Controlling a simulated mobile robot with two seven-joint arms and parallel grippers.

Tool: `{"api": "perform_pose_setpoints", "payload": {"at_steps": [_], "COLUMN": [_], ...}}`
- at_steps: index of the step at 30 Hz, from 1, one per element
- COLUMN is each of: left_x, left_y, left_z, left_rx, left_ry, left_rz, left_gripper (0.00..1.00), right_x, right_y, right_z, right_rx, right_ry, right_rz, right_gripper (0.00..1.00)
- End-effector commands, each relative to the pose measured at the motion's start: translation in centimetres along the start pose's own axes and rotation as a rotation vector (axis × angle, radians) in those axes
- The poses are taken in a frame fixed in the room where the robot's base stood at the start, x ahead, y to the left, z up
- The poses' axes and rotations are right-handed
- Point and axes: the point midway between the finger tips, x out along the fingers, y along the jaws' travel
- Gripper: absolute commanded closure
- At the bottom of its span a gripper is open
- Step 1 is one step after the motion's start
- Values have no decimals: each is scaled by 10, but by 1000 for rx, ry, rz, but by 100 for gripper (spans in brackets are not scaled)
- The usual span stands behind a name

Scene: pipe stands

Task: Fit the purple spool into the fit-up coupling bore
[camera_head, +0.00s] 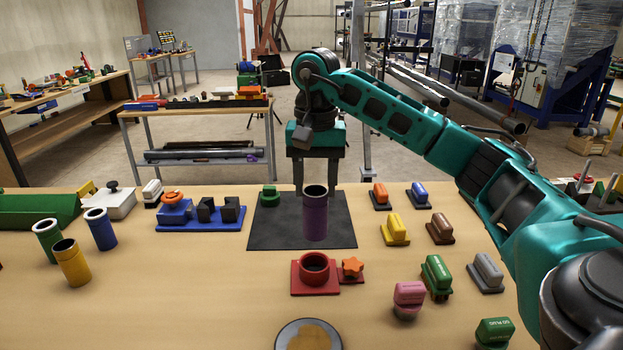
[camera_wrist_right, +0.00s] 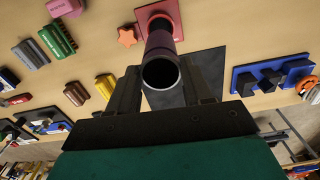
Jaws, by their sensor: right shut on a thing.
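The purple spool (camera_head: 315,218) is an upright open tube in the head view. The red fit-up coupling (camera_head: 315,275) stands on the table nearer the head camera, with a dark round bore. The spool is apart from the coupling in the head view; in the wrist view its far end overlaps the red block (camera_wrist_right: 157,14). My left gripper is not in view.
An orange star knob (camera_head: 350,268) sits beside the coupling. A dark mat (camera_head: 275,228) lies under the spool. Green, blue and yellow tubes (camera_head: 72,262) stand at left. Several coloured blocks (camera_head: 395,230) stand at right. A blue fixture (camera_head: 200,217) is left of the mat. A round plate (camera_head: 308,336) is at the front.

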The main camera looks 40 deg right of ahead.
Motion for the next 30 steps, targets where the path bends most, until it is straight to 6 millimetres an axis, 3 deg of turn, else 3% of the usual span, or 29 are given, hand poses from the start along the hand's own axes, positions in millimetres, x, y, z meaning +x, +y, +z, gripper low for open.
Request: {"api": "perform_pose_setpoints", "payload": {"at_steps": [8, 22, 30], "left_x": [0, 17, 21], "left_y": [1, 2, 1], "left_z": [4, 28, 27], "left_rx": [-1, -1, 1], "left_ry": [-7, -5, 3], "left_rz": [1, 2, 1], "left_gripper": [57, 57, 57], "right_x": [0, 47, 55], "right_y": [0, 0, 0], "right_z": [4, 4, 4], "right_rx": [3, 4, 4], "right_ry": [1, 1, 1], "right_rz": [-2, -1, -1], "right_gripper": [93, 93, 93]}}
